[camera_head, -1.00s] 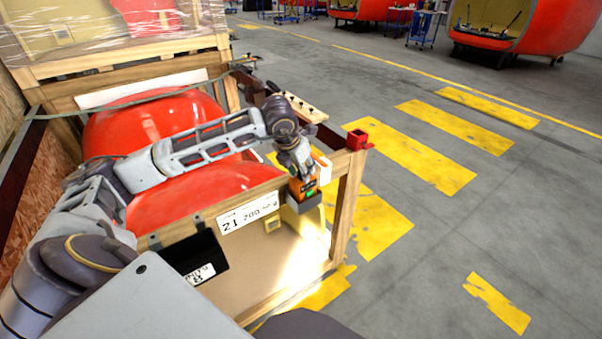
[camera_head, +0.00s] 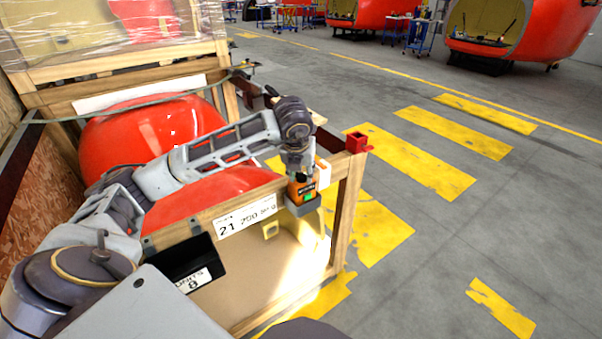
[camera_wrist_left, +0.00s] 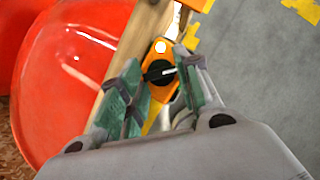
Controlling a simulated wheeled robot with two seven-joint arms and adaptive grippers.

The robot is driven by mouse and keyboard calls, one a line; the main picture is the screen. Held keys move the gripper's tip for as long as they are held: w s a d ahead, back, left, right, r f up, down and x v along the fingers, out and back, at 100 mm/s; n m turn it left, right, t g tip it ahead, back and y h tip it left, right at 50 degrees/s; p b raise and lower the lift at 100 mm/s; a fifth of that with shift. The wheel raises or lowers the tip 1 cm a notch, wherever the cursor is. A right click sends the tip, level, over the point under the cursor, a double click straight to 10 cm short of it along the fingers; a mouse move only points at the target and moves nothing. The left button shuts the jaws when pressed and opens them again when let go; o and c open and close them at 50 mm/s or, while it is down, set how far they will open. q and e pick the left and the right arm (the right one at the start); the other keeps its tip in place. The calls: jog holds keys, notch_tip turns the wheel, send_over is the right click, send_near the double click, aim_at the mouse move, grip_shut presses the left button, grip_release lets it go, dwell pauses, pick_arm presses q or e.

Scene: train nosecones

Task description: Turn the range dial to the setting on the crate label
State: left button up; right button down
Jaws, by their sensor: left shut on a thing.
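The orange range device (camera_head: 302,190) sits in a grey holder at the crate's top right corner. A small green patch shows on it. In the left wrist view the orange device (camera_wrist_left: 160,50) has a black dial (camera_wrist_left: 158,73) with a white pointer line, which points to the right. My left gripper (camera_wrist_left: 156,78) is shut on the dial, with green-padded fingers on either side. In the head view my left gripper (camera_head: 300,172) comes down on the device from above. The white crate label (camera_head: 246,217) reads "21 200" and smaller unclear print. The dial's scale is not readable. My right gripper is not in view.
The wooden crate (camera_head: 345,200) holds a red nosecone (camera_head: 150,140). A black box (camera_head: 188,260) with a label ending in "8" hangs on its front. A red bracket (camera_head: 356,142) stands on the corner post. Floor with yellow stripes lies open to the right.

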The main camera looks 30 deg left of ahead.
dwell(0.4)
pick_arm(q)
jog(key=o, duration=1)
jog(key=shift+r, duration=0.1)
jog(key=shift+v, duration=5.95)
jog(key=shift+d, duration=0.15)
